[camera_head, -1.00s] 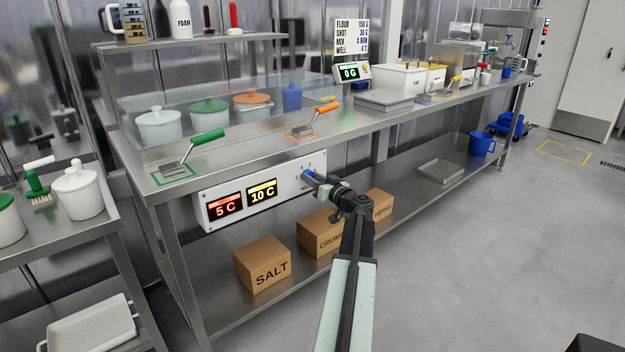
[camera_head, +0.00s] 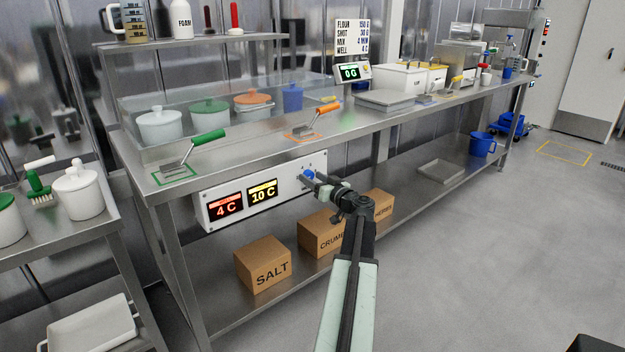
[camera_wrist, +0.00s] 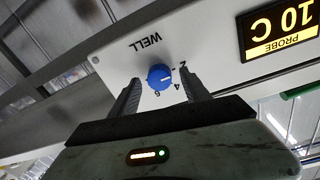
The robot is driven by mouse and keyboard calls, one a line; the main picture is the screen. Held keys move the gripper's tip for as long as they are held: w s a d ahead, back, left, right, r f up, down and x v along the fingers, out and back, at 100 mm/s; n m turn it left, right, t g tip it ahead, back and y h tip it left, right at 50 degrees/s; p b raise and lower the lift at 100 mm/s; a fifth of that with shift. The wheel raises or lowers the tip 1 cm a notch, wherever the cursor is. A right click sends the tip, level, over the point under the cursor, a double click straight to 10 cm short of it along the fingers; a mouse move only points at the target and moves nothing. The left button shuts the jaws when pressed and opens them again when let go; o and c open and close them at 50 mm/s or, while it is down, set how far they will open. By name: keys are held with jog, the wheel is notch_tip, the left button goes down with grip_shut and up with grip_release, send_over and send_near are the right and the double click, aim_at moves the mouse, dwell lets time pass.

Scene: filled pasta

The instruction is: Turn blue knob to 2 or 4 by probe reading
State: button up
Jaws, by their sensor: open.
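The blue knob (camera_head: 308,174) is on the right part of a white control panel (camera_head: 205,219) under the front edge of the bench. In the wrist view the blue knob (camera_wrist: 159,77) shows upside down, beside the marks 2, 4 and 6 and the word WELL. Its pale pointer seems to face the 2–4 side; the exact mark is unclear. The probe display (camera_wrist: 281,26) reads 10 C; it is also the yellow display (camera_head: 263,192). A red display (camera_head: 225,205) reads 4 C. My gripper (camera_wrist: 159,92) is open and empty, its fingers apart on either side of the knob.
Cardboard boxes, one marked SALT (camera_head: 263,265), stand on the lower shelf below the panel. A green-handled tool (camera_head: 190,150) and an orange-handled tool (camera_head: 314,122) lie on the bench above. The floor to the right is open.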

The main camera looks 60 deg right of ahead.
jog(key=v, duration=0.7)
jog(key=shift+s, duration=0.25)
jog(key=shift+a, duration=0.1)
